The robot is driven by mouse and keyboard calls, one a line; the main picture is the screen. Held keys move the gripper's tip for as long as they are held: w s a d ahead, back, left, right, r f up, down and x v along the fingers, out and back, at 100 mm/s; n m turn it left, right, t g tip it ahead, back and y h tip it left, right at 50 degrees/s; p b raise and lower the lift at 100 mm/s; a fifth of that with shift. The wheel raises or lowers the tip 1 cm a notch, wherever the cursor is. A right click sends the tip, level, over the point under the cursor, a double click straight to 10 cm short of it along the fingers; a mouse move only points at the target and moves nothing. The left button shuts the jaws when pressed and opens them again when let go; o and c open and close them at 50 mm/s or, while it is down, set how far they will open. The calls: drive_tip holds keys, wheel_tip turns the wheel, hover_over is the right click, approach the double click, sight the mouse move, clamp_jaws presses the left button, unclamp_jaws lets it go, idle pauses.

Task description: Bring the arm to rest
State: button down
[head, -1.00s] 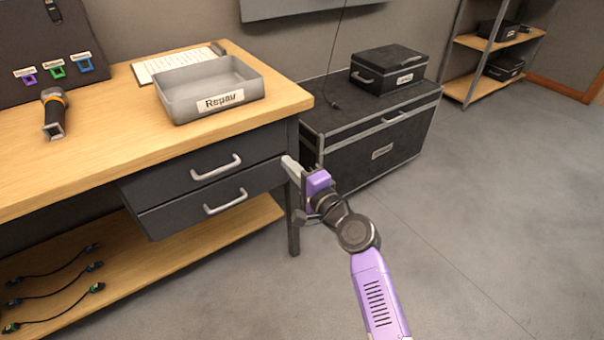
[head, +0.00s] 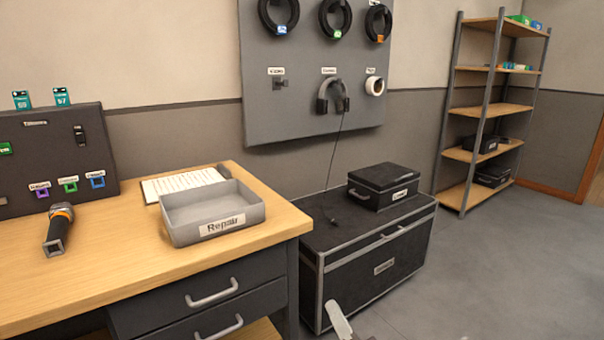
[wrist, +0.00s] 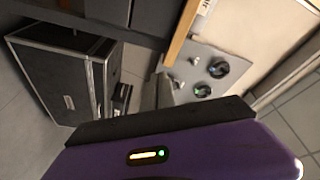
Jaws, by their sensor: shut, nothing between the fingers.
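My gripper (head: 339,321) shows only as a pale fingertip at the bottom edge of the head view, in front of the large black case. It is shut and holds nothing. The rest of my arm is below the head view. In the wrist view my purple wrist housing fills the bottom, with a dark bar along its top edge. Nothing appears to touch the gripper.
The wooden workbench (head: 130,285), with a grey Repair tray (head: 213,222) and drawers, stands at left. The large black case (head: 375,265) carries a smaller case (head: 384,187); it also shows in the wrist view (wrist: 62,85). Floor at right is clear.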

drive_tip(key=s+d+f+n+h, duration=0.2)
drive_tip(key=s+d, duration=0.3)
drive_tip(key=s, duration=0.5)
drive_tip(key=s+d+f+n+h, duration=0.2)
drive_tip(key=s+d+h, duration=0.15)
drive_tip(key=s, duration=0.65)
drive_tip(key=s+d+n+g, duration=0.2)
drive_tip(key=s, duration=1.1)
drive_tip(key=s+d+n+g, duration=0.1)
drive_tip(key=s+d+n, duration=0.15)
drive_tip(key=s, duration=1.05)
wheel_tip(320, 180, up, 22)
drive_tip(key=p, duration=2.1)
drive_tip(key=shift+h, duration=0.35)
drive_tip(key=shift+w+f, duration=0.1)
drive_tip(key=shift+f, duration=0.1)
